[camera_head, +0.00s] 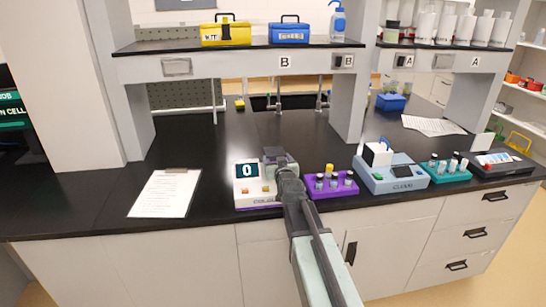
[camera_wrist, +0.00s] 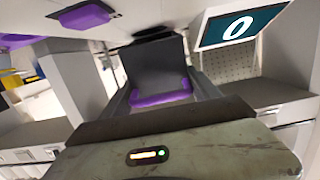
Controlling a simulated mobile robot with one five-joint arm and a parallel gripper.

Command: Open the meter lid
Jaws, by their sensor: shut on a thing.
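The meter (camera_head: 258,191) is a white and purple box near the front edge of the counter in the head view. Its dark display shows "0", and the same display (camera_wrist: 240,25) is at the top right of the wrist view. My gripper (camera_head: 284,167) is over the meter's right side. It is shut on what looks like the meter lid, a part with a purple face (camera_wrist: 160,93) between the fingers in the wrist view. A dark panel stands just beyond it. My gripper hides much of the lid, so I cannot tell its exact angle.
A purple vial rack (camera_head: 331,187) stands close right of the meter, then a blue-grey device (camera_head: 393,178) and a teal rack (camera_head: 447,174). A clipboard (camera_head: 165,193) lies to the left. A shelf (camera_head: 235,46) spans above. Counter behind the meter is largely clear.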

